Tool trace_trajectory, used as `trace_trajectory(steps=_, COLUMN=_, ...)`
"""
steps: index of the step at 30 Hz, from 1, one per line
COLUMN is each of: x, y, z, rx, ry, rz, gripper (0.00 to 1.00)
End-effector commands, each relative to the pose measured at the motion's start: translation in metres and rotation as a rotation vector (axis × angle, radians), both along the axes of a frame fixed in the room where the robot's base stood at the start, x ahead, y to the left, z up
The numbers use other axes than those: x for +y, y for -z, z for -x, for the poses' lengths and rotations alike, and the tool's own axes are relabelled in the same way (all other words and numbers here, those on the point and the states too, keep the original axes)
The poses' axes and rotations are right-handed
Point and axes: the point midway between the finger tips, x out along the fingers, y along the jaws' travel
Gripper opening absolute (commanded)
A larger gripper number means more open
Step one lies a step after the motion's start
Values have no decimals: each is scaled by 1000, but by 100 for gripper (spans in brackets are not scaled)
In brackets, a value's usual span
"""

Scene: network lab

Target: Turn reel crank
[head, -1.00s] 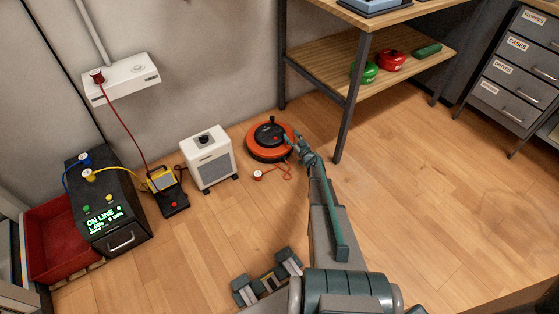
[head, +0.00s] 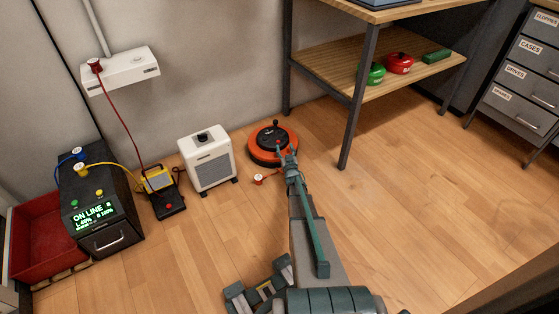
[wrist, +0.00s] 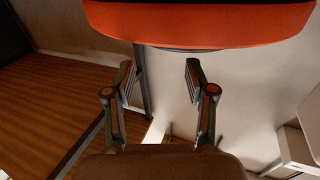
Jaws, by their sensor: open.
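The orange cable reel (head: 262,155) lies on the floor beside the white box, with a black top plate. A small black crank knob (head: 275,124) stands up on the far part of that plate. My gripper (head: 284,151) is at the reel's front right side and overlaps its edge in the head view. In the wrist view the gripper (wrist: 160,72) is open, with nothing between the fingers. The reel's orange rim (wrist: 200,28) spans the top of that view, beyond the fingertips. The crank is out of the wrist view; contact cannot be told.
A white heater-like box (head: 208,160) stands left of the reel. The shelf leg (head: 358,110) rises to the right. A black power unit (head: 100,205) stands far left. Floor to the right is clear.

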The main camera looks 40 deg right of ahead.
Motion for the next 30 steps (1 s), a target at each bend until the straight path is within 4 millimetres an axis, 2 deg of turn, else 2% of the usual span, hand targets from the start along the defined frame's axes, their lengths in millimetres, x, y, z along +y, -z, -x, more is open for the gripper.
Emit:
trace_trajectory(steps=2, x=-2, y=1, z=4, rx=0, ry=35, rz=-2, gripper=55)
trace_trajectory(steps=5, x=7, y=-5, z=22, rx=1, ry=30, rz=0, gripper=55)
trace_trajectory(steps=14, x=31, y=-4, z=67, rx=1, ry=29, rz=0, gripper=55)
trace_trajectory(steps=21, x=32, y=-29, z=70, rx=-1, ry=28, rz=0, gripper=55)
trace_trajectory(steps=30, x=32, y=-35, z=69, rx=0, ry=28, rz=0, gripper=55)
